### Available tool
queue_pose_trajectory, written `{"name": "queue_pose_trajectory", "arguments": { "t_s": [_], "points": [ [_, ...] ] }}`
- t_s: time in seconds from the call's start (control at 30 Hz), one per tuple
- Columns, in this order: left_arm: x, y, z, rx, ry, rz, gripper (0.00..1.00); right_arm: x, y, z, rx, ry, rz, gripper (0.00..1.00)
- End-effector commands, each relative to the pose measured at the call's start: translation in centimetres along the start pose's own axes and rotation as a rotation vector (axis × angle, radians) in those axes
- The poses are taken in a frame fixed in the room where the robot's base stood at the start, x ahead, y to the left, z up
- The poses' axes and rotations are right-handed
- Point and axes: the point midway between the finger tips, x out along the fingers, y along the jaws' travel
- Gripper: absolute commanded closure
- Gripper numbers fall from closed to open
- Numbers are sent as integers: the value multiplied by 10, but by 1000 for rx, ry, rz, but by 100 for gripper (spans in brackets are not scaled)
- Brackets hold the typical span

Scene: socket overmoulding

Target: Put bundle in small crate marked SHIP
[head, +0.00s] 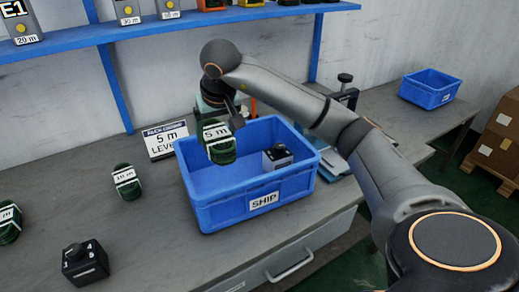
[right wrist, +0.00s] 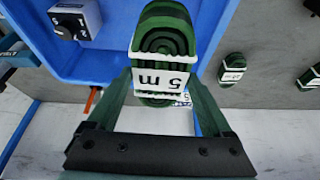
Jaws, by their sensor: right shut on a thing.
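My right gripper (head: 232,122) is shut on a dark green coiled bundle (head: 222,152) with a white label reading 5 m. In the right wrist view the bundle (right wrist: 165,35) sits between the two fingers of the gripper (right wrist: 163,98). The bundle hangs over the left part of the blue crate marked SHIP (head: 265,202), near its back rim. The crate stands on the grey bench, and its wall also shows in the right wrist view (right wrist: 110,65). A black box with a dial (head: 278,157) lies inside the crate at the right. My left gripper is not in view.
Other green bundles (head: 127,182) and a second black box (head: 86,263) are on the bench at left. A smaller blue crate (head: 430,88) is at the far right. A blue shelf (head: 150,28) runs along the wall.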

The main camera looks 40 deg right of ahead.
Motion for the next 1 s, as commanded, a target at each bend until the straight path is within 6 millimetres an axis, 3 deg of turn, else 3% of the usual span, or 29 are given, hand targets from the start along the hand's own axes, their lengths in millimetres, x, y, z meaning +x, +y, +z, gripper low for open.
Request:
{"name": "queue_pose_trajectory", "arguments": {
  "t_s": [0.17, 0.6, 1.0],
  "points": [
    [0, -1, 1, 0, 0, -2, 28, 11, -3, 5, 0, -3, -1, 78],
    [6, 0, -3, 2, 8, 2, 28, 112, -2, 47, 1, -4, -1, 78],
    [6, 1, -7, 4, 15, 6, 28, 149, -3, 62, 0, -2, -1, 78]
  ]
}}
